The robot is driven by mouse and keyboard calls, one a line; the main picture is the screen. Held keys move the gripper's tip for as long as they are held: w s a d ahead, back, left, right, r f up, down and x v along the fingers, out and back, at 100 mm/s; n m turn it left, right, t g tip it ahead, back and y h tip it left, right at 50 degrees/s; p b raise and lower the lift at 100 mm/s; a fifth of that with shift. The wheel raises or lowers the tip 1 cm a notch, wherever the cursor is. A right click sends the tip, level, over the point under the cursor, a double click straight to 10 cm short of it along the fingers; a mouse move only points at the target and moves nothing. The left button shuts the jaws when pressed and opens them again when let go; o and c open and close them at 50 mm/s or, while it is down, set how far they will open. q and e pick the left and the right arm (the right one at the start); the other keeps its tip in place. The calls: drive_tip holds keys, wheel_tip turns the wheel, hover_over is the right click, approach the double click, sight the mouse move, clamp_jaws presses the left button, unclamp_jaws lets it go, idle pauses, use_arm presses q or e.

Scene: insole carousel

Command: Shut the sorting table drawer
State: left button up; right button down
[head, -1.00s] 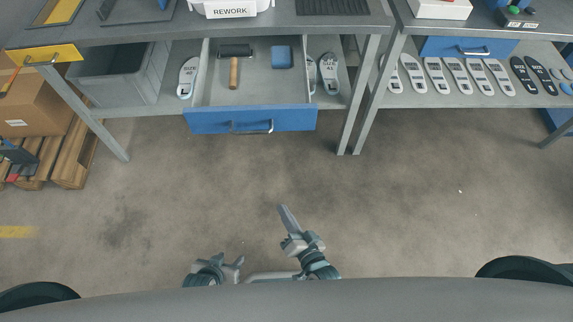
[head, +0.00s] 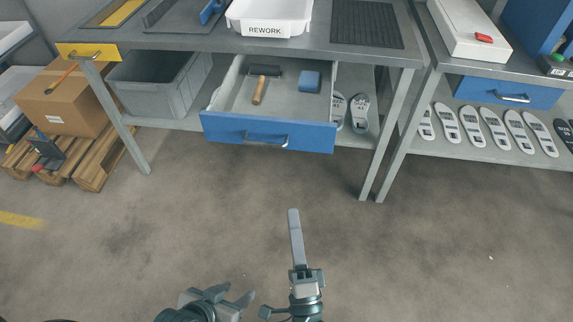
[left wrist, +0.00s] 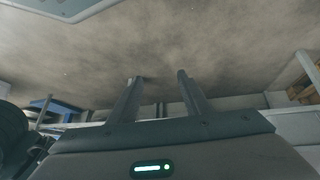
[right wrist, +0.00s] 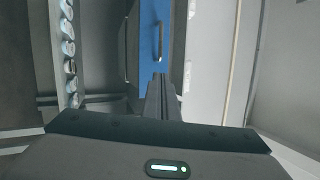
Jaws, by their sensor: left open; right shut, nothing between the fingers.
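The drawer (head: 225,126) with a blue front and metal handle (head: 267,139) stands pulled out under the left-hand table. It holds a roller with a wooden handle (head: 259,91) and a blue block (head: 310,81). My right gripper (head: 294,213) is shut and empty, in front of and below the drawer, clear of it. In the right wrist view its fingers (right wrist: 161,77) point towards a blue panel with a handle; I cannot tell which drawer that is. My left gripper (head: 240,292) is open and empty, lower and to the left, and shows in the left wrist view (left wrist: 158,76).
The table (head: 300,43) carries a white REWORK bin (head: 268,17) and a dark mat. A grey bin (head: 155,85) and insoles (head: 359,112) sit on its shelf. A second table with a shut blue drawer (head: 508,92) stands right. The floor before the drawer is clear.

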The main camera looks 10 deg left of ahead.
use_arm(q)
drive_tip(key=shift+s+a+f+g+p, duration=0.15)
drive_tip(key=shift+s+a+g+p, duration=0.25)
drive_tip(key=shift+a+p, duration=0.25)
use_arm(e)
drive_tip(key=x, duration=1.4)
use_arm(q)
drive_tip(key=shift+a, duration=0.1)
use_arm(e)
drive_tip(key=shift+w+f, duration=0.1)
drive_tip(key=shift+w, duration=0.05)
